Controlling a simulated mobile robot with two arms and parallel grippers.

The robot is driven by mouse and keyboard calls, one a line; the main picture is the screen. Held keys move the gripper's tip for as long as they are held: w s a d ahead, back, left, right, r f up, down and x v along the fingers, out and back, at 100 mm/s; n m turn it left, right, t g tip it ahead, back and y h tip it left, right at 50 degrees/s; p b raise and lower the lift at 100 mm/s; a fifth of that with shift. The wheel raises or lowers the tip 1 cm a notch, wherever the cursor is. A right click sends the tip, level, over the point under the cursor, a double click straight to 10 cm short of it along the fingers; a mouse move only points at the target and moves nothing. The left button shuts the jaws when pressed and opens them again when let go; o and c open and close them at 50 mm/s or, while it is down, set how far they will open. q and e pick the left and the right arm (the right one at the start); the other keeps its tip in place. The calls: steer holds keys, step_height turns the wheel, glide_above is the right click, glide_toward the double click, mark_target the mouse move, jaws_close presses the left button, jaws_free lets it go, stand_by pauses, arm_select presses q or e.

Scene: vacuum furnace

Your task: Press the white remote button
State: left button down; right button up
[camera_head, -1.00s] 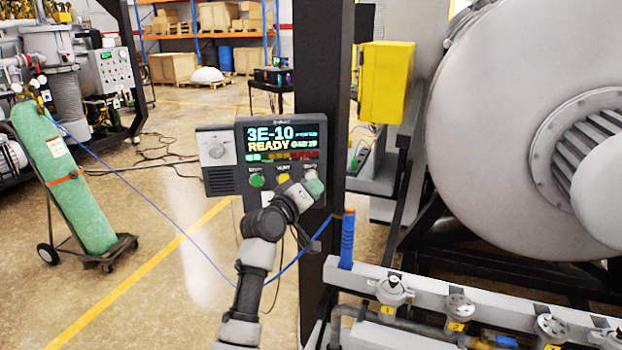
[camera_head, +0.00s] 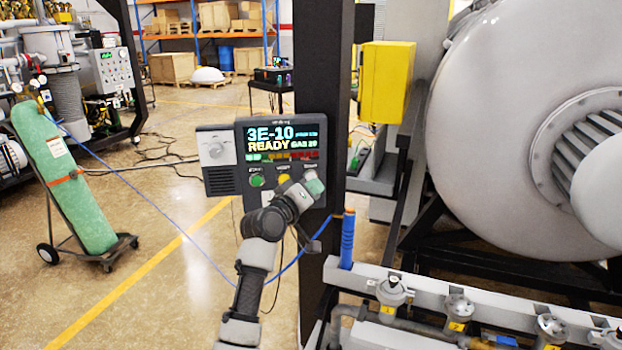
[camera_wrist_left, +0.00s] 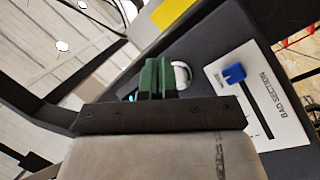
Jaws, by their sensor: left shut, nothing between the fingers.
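The white button (camera_wrist_left: 183,75) shows in the left wrist view as a round, pale dome on the dark control panel, right beside my left fingertips. The panel (camera_head: 244,133) hangs at the dark post in the head view, with a lit display reading READY. My left gripper (camera_head: 315,186) is at the panel's lower right and hides most of the white button there. Its green fingers (camera_wrist_left: 157,78) are shut together with nothing between them and partly cover the button's left side. I cannot tell whether they touch it. My right gripper is not in view.
A green button (camera_head: 257,180) and a yellow button (camera_head: 284,178) sit left of my gripper on the panel. A blue slider (camera_wrist_left: 234,73) is on a white plate in the wrist view. Valves (camera_head: 392,290) line a rail at lower right.

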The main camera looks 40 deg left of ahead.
arm_select(q)
steer(key=shift+w+a, duration=0.1)
steer(key=shift+w+a, duration=0.2)
steer(key=shift+w+a+b, duration=0.25)
steer(key=shift+b, duration=0.05)
stand_by(0.8)
steer(key=shift+r, duration=0.1)
steer(key=shift+s+d+p, duration=0.55)
steer(key=shift+s, duration=0.05)
stand_by(0.3)
